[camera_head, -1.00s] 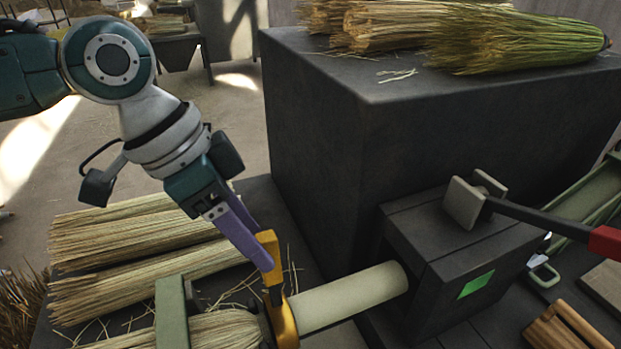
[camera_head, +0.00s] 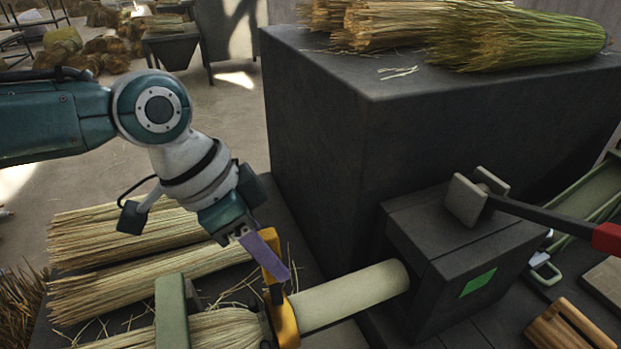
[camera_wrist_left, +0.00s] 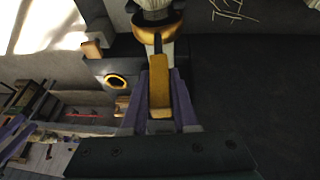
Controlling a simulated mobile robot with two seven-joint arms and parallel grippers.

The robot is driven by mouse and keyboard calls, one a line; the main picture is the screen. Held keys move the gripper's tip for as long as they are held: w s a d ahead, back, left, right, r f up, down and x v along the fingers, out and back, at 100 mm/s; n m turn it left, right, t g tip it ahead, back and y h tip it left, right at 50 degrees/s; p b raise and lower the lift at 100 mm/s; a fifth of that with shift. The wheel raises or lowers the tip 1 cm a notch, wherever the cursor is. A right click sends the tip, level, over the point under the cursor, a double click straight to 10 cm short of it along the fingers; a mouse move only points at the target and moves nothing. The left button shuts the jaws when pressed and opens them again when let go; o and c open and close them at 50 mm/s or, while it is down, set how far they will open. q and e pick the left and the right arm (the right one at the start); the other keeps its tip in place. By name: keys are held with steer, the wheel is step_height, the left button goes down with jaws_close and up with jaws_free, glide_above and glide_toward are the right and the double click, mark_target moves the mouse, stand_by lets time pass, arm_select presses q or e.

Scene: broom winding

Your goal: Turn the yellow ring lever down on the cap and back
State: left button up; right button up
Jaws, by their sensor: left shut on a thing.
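The yellow ring lever (camera_head: 287,326) sits around the near end of a pale cylinder (camera_head: 350,293), where the straw bundle (camera_head: 225,330) meets it. Its arm stands up from the ring. My left gripper (camera_head: 277,272), with purple fingers, is shut on the top of this arm and hides part of it. In the left wrist view the yellow lever arm (camera_wrist_left: 160,88) lies between the two purple fingers, with the ring beyond it. I cannot tell clearly which part is the cap. My right gripper is not in view.
A dark block with a green patch (camera_head: 476,284) stands at the cylinder's far end. A red-handled bar with pale pads (camera_head: 465,201) sits above it. A large dark block (camera_head: 330,140) carries straw bundles behind. A green post (camera_head: 171,312) stands left of the ring.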

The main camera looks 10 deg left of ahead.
arm_select(q)
jaws_close()
stand_by(0.8)
